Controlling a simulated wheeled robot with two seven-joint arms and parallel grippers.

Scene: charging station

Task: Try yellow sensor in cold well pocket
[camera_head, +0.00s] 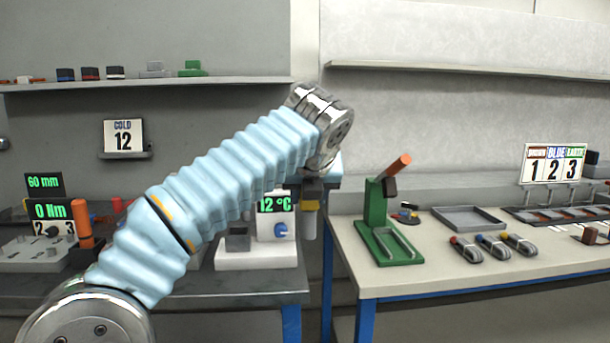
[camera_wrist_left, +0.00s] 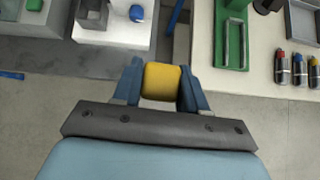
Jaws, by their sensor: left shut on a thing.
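My left gripper (camera_wrist_left: 160,90) is shut on the yellow sensor (camera_wrist_left: 161,80), whose yellow block sits between the two blue fingers. In the head view my left gripper (camera_head: 312,188) points down. The yellow part (camera_head: 309,205) shows below it, with a grey cylinder (camera_head: 309,227) hanging under that. The cold well (camera_head: 255,259) is a white unit with a "12 °C" display and a blue knob, just left of the held sensor. It also shows in the left wrist view (camera_wrist_left: 118,32), ahead and left of the fingers. The sensor is outside it, over the gap between benches. My right gripper is not in view.
A "COLD 12" sign (camera_head: 124,137) stands on a small ledge. An orange-handled tool (camera_head: 85,229) stands at far left.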

